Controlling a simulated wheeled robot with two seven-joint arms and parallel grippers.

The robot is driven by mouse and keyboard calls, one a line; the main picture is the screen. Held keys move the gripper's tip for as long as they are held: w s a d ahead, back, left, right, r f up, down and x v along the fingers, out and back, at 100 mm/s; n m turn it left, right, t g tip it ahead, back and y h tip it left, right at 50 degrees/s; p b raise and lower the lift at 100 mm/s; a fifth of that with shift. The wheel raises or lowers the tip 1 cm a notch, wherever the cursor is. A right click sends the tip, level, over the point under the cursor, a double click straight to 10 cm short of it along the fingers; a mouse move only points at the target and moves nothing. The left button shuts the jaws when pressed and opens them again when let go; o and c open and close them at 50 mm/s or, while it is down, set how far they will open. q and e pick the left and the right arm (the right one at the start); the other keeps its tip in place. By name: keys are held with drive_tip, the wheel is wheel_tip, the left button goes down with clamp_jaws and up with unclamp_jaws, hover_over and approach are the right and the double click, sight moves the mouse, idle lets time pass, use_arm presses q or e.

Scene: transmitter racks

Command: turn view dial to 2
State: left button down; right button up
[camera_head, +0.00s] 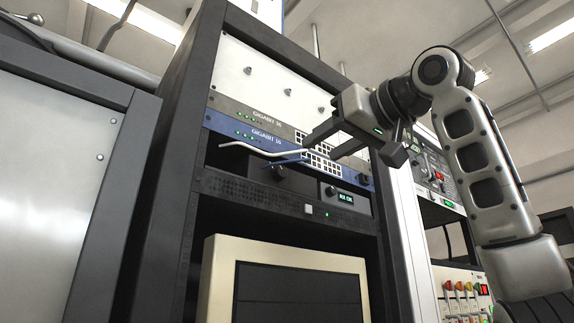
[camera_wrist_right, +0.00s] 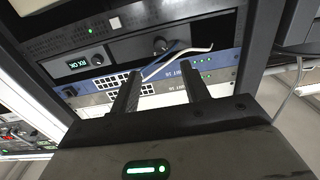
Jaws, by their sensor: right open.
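In the head view a black unit in the open rack carries a round black knob (camera_head: 280,172) and a smaller knob (camera_head: 331,190) beside a lit display (camera_head: 346,198) that seems to read "RX OK". In the right wrist view the larger knob (camera_wrist_right: 160,45) and the small knob (camera_wrist_right: 97,60) show again, seen turned over. No label reads "view", so I cannot tell which one is the view dial; no pointer setting is legible. My right gripper (camera_head: 318,149) is open and empty in front of the switches, apart from both knobs. My left gripper is not in view.
A loose white cable (camera_head: 262,151) hangs across the front of the blue switch (camera_head: 225,127), close to the larger knob. A black perforated panel (camera_head: 245,192) with a white square button lies below. A cream-framed cabinet (camera_head: 215,285) stands lower down.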

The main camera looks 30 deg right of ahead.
sight(283, 172)
drive_tip(key=w+p, duration=0.1)
drive_tip(key=w, duration=0.2)
drive_tip(key=w+p, duration=0.1)
drive_tip(key=w, duration=0.3)
drive_tip(key=w+a+p, duration=0.1)
drive_tip(key=w, duration=0.3)
drive_tip(key=c, duration=1)
